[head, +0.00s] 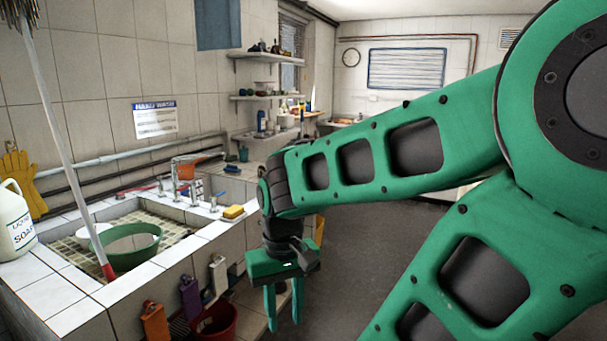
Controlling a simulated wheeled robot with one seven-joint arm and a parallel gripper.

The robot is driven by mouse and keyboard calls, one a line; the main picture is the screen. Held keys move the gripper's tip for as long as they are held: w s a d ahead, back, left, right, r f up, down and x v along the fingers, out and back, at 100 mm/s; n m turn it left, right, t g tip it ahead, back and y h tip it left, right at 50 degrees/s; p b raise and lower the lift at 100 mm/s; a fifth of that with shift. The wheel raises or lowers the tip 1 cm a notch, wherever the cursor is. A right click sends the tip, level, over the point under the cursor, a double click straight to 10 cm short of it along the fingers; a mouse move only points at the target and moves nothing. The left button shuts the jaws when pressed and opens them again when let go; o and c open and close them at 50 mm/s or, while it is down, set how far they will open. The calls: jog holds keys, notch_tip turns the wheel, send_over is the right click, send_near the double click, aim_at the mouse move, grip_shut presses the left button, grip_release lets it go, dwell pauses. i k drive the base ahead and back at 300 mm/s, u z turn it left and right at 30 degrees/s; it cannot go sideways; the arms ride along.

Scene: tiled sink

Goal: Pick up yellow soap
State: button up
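A small yellow block that looks like the yellow soap (233,211) sits on the white tiled rim of the sink, near its right corner. It has a darker underside, and I cannot tell whether that is a dish or part of the block. My gripper (284,318) hangs pointing down to the right of the sink and lower than the block, over the floor side. Its two green fingers are apart with nothing visible between them. It does not touch the block.
The tiled sink (62,318) holds a green basin (128,258). A long-handled pole (62,150) leans across it. A faucet (178,180) stands behind. A white soap jug (14,222) is at left. A red bucket (214,325) is below the rim.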

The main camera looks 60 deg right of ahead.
aim_at(234, 211)
jog(key=z, duration=1.45)
